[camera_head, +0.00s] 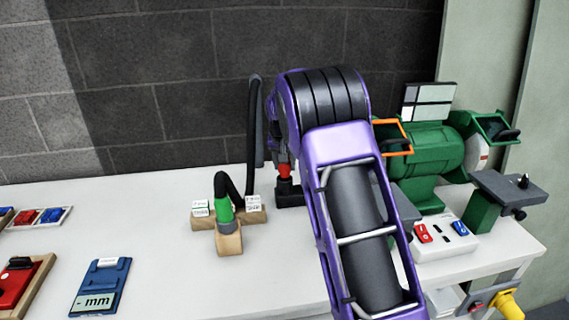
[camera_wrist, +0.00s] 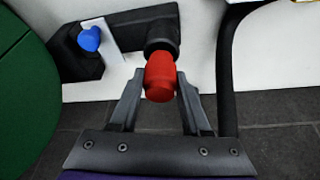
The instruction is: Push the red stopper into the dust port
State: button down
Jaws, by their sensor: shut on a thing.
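The red stopper (camera_wrist: 160,77) is between the two fingers of my gripper (camera_wrist: 159,84), which is shut on it. In the wrist view its far end meets the mouth of the black dust port (camera_wrist: 161,34); how deep it sits cannot be told. In the head view the red stopper (camera_head: 285,170) shows just above the black dust port (camera_head: 289,194), beside my purple arm. My fingers are mostly hidden there behind my arm.
A black hose (camera_head: 252,135) rises left of the port. A green grinder (camera_head: 437,152) and a white switch box (camera_head: 446,240) are at the right. In the wrist view, a blue knob (camera_wrist: 89,39) is left of the port.

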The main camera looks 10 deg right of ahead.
aim_at(284, 170)
jog(key=shift+f+b, duration=0.7)
jog(key=shift+f, duration=0.65)
jog(key=shift+f, duration=0.15)
jog(key=shift+s+f+b, duration=0.3)
jog(key=shift+f+b, duration=0.05)
jog(key=shift+f, duration=0.2)
jog(key=shift+r, duration=0.1)
jog(key=shift+w+r+p, duration=0.25)
jog(key=shift+r+p, duration=0.65)
jog(key=shift+r, duration=0.1)
jog(key=shift+r+p, duration=0.9)
jog(key=shift+r, duration=0.65)
